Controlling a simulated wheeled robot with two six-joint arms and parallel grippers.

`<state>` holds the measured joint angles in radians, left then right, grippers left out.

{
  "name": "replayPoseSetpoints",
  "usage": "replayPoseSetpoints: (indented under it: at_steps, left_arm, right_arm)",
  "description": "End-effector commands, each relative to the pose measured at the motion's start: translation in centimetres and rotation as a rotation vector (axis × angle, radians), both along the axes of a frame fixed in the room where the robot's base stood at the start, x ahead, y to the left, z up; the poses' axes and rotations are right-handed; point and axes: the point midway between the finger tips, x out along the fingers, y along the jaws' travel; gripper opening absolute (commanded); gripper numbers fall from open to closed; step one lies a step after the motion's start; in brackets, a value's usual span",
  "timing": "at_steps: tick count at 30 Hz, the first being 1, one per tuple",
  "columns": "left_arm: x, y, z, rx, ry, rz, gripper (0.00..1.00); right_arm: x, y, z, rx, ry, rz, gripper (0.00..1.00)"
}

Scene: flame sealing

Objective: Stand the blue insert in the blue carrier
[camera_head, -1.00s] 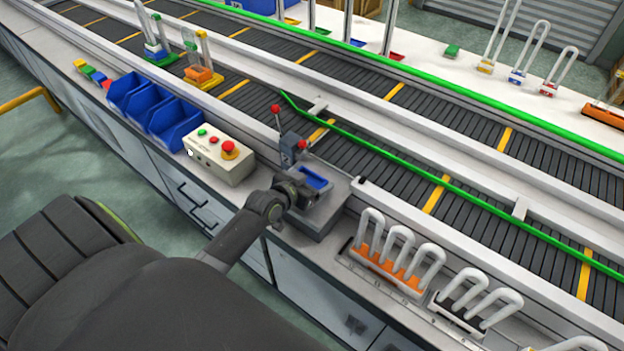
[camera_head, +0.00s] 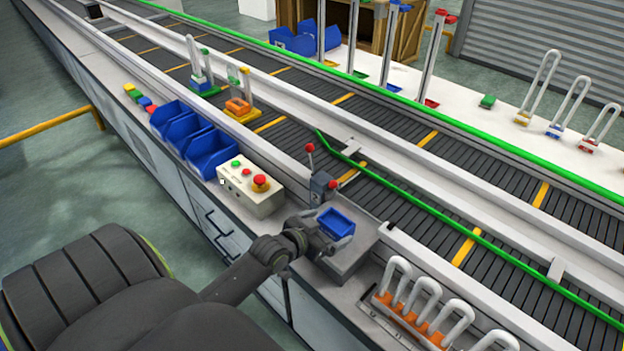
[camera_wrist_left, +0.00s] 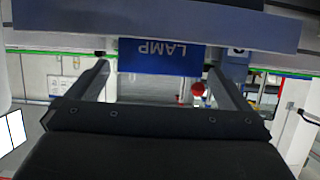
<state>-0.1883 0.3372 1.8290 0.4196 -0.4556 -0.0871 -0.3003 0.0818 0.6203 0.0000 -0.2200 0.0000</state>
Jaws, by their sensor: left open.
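My left gripper (camera_head: 322,242) is open at the grey station on the near bench. A blue open-topped block (camera_head: 336,222) sits there, right at the fingers. In the left wrist view a blue face with upside-down "LAMP" lettering (camera_wrist_left: 162,56) shows beyond and between my open fingers (camera_wrist_left: 155,72); I cannot tell if they touch it. On the far table a white loop with a blue base (camera_head: 554,130) stands between yellow-based and red-based ones. A tall post stand with a blue base (camera_head: 392,88) stands further left. Which is the insert or carrier is unclear. My right gripper is out of view.
A control box (camera_head: 250,190) with a red button stands left of the station, beside blue bins (camera_head: 210,150). A red-knobbed lever (camera_head: 322,185) rises behind the block. An orange rack of white loops (camera_head: 410,310) is at right. The conveyor (camera_head: 400,200) carries green and yellow holders.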

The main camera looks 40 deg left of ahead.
Motion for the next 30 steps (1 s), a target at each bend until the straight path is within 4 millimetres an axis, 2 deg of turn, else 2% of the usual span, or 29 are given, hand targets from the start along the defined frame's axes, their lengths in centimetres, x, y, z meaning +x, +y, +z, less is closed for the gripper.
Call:
replayPoseSetpoints:
  at_steps: [1, 6, 12, 30]
  left_arm:
    - [-1.0, 0.1, 0.3, 0.004, 0.001, -0.001, 1.0]
    - [-3.6, 0.3, 1.4, 0.002, 0.002, -0.001, 1.0]
    - [-5.3, 0.4, 2.2, 0.001, 0.001, 0.0, 1.0]
    - [-5.6, 0.4, 2.3, 0.0, 0.0, 0.0, 1.0]
  right_arm:
    - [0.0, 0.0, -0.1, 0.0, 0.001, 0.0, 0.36]
    - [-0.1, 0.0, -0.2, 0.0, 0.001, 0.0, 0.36]
    - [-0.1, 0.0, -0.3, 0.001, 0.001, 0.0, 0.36]
    - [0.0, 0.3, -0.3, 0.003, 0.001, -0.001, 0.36]
